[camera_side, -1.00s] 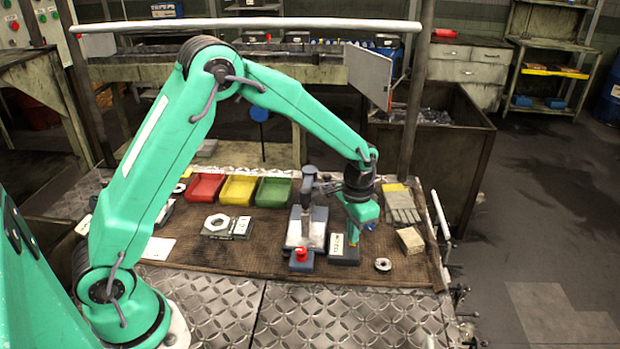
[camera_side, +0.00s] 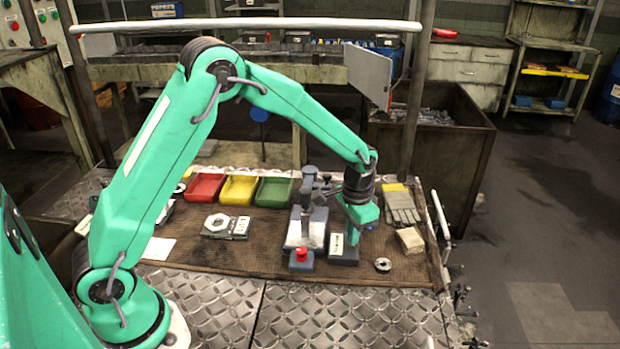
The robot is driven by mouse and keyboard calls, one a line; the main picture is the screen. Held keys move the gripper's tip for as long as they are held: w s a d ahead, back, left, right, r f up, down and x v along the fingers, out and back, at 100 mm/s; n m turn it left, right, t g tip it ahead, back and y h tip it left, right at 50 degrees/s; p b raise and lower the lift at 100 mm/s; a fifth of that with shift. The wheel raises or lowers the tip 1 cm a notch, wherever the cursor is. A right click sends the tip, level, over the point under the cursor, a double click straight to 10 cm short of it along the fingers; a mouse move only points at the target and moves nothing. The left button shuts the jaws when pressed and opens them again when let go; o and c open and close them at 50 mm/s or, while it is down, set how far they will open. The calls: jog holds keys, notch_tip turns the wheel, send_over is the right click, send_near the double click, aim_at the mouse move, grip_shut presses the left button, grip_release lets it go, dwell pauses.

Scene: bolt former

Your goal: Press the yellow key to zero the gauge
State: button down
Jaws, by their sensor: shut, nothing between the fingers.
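The gauge (camera_side: 344,257) is a dark grey unit on the mat, right of the middle, with a small pale display (camera_side: 336,244) on its front left. My gripper (camera_side: 352,242) points down at the right part of the gauge, just right of the display. It is shut and empty. Its tip overlaps the gauge; whether it touches the key cannot be told from this side. The yellow key cannot be made out now; the fingers cover that part of the gauge. The reading on the display is too small to read.
Left of the gauge stands a grey fixture (camera_side: 293,234) with a red button (camera_side: 302,253). Red (camera_side: 205,188), yellow (camera_side: 238,190) and green (camera_side: 273,191) bins stand behind. Gloves (camera_side: 402,207), a small box (camera_side: 409,240) and a metal ring (camera_side: 383,265) lie to the right.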

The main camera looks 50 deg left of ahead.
notch_tip(320, 180, up, 9)
dwell(1.3)
jog(key=shift+s, duration=0.15)
jog(key=s, duration=0.6)
jog(key=shift+s+a, duration=0.35)
jog(key=shift+a, duration=0.1)
dwell(0.3)
